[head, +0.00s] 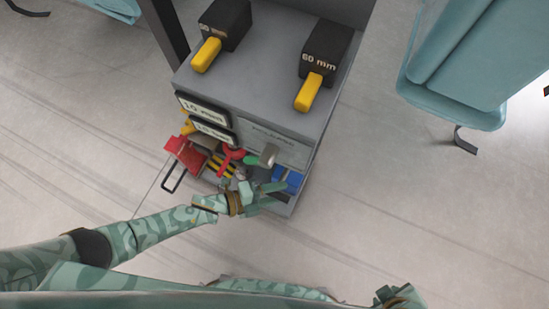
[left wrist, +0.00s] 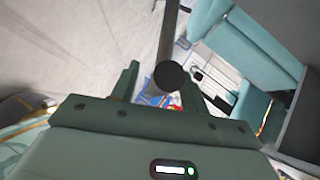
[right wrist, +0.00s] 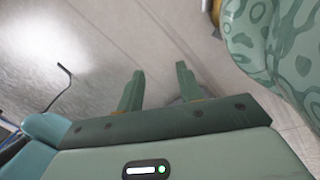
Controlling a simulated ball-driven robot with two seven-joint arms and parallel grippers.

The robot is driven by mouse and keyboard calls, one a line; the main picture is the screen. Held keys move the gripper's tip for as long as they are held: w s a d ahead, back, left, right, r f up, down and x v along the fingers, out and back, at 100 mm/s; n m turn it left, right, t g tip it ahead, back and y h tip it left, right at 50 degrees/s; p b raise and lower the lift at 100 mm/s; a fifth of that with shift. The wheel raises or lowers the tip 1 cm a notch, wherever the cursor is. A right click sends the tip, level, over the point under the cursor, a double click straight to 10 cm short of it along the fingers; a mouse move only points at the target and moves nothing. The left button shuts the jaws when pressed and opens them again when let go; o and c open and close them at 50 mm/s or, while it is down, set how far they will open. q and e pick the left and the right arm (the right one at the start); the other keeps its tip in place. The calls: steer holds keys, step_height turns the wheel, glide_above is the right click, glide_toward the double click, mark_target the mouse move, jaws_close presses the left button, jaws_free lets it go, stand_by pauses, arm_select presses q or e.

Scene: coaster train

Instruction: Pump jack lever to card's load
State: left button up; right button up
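In the left wrist view a dark rod with a round end (left wrist: 171,77) shows between my fingers, apparently the same lever. My left gripper (head: 268,198) is open, just below the lever's end in the head view. I cannot tell whether a finger touches the rod. Two framed cards, an upper (head: 203,108) and a lower (head: 213,131), are on the cabinet's left front; their print is too small to read surely. My right gripper (right wrist: 158,88) is open and empty, over bare floor.
Two black blocks, a left (head: 226,22) and a right (head: 327,50) marked 60 mm, stand on the cabinet top (head: 265,75) with yellow handles. A red object (head: 187,153) and coloured tools (head: 222,168) crowd the cabinet's lower front. A teal seat (head: 460,75) stands right.

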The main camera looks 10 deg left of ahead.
arm_select(q)
steer(key=shift+a, duration=0.1)
steer(key=shift+s+a+r, duration=0.1)
steer(key=shift+a+r, duration=0.05)
steer(key=shift+a, duration=0.1)
steer(key=p+v, duration=0.1)
steer(key=v, duration=0.1)
steer(key=p+v, duration=0.1)
steer(key=v, duration=0.2)
steer(key=shift+a+r+p, duration=0.2)
steer(key=shift+r+p, duration=0.1)
steer(key=shift+p, duration=0.05)
steer(key=p+v, duration=0.2)
steer(key=v, duration=0.8)
steer(key=shift+s+f, duration=0.15)
steer(key=shift+f, duration=0.1)
arm_select(e)
steer(key=s+d+f+g, duration=0.1)
steer(key=s+f+g, duration=0.1)
steer(key=s+f, duration=0.6)
steer(key=shift+s+d+f+m, duration=0.25)
steer(key=shift+s+d+m, duration=0.05)
steer(key=shift+s, duration=1.75)
steer(key=shift+w, duration=0.1)
